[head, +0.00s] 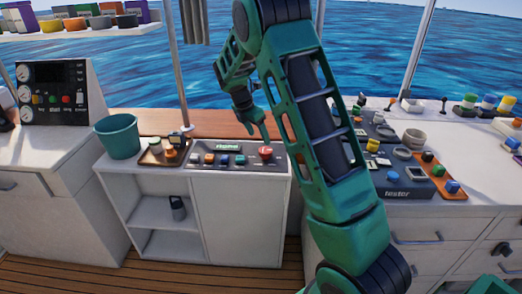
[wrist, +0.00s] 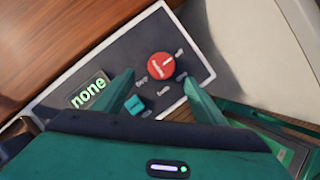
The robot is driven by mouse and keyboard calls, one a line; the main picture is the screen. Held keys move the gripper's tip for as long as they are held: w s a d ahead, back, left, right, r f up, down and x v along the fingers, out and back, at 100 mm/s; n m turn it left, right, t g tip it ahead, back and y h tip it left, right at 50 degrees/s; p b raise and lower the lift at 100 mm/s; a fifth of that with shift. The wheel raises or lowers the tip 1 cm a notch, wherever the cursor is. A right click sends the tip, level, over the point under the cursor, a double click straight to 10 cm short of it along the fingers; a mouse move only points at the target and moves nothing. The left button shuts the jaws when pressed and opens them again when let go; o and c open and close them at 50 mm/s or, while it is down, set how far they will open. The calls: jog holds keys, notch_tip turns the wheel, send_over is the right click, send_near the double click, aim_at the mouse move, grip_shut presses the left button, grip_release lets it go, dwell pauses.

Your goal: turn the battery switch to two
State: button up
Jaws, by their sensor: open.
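The battery switch is a round red knob (wrist: 161,66) on a dark panel in the wrist view. A pale mark on it points up and right, towards a small label that looks like "off". Other small labels sit around it, too blurred to read surely. A display (wrist: 89,91) on the panel reads "none" in green. In the head view the red knob (head: 265,151) is at the panel's right end. My gripper (wrist: 159,82) is open and empty, its fingers apart on the near side of the knob. In the head view my gripper (head: 265,133) hangs just above it.
A teal button (wrist: 135,105) lies close to the left finger. A teal bucket (head: 118,136) and a brown tray (head: 150,160) stand left of the panel. A tester (head: 398,193) and loose parts crowd the counter at right.

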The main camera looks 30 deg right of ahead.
aim_at(264, 149)
jog(key=x, duration=0.8)
jog(key=shift+d+f, duration=0.15)
jog(key=shift+f, duration=0.2)
jog(key=c, duration=1)
jog(key=shift+w+a, duration=0.1)
jog(key=shift+a, duration=0.15)
jog(key=shift+c, duration=0.2)
jog(key=shift+d, duration=0.1)
